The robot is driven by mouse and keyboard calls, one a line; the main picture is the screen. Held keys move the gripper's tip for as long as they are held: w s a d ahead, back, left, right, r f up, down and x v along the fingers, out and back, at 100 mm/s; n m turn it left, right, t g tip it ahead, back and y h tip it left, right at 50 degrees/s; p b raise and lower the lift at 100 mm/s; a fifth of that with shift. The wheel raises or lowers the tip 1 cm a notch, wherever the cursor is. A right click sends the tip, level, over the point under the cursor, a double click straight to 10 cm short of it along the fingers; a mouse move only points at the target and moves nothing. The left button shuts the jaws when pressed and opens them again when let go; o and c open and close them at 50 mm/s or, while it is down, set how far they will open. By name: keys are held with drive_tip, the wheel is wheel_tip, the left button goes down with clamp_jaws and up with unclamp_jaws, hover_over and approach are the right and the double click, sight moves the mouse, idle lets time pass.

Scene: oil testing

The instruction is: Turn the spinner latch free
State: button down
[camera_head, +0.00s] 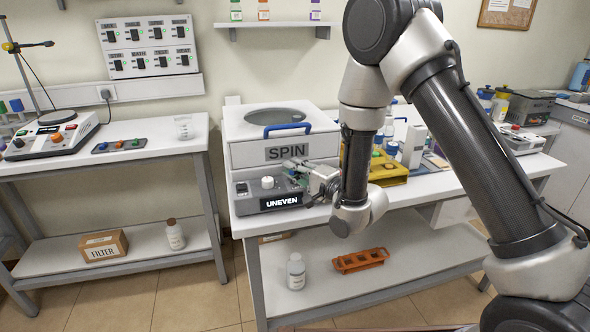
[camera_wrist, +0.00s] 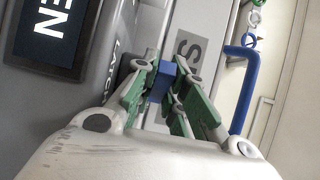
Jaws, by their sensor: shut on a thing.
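The spinner (camera_head: 266,148) is a white box marked SPIN with a round lid window and a blue handle (camera_head: 287,129). Its grey front panel has a pale knob (camera_head: 267,182) and a display (camera_head: 281,201) reading UNEVEN. My gripper (camera_head: 299,171) is at the right end of this panel. In the wrist view, the green-padded fingers of my gripper (camera_wrist: 168,75) are shut on a small blue latch (camera_wrist: 160,84), beside panel lettering that seems to read LATCH. The fingers hide part of the latch; how far it is turned cannot be told.
A yellow rack (camera_head: 389,172) with bottles stands close to the right of my gripper. The lower shelf holds a white bottle (camera_head: 296,271) and an orange rack (camera_head: 360,260). A separate bench (camera_head: 150,160) stands to the left, across a floor gap.

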drive_tip(key=shift+f+g, duration=0.1)
drive_tip(key=shift+g, duration=0.2)
drive_tip(key=c, duration=1.7)
unclamp_jaws()
drive_tip(key=shift+a, duration=0.1)
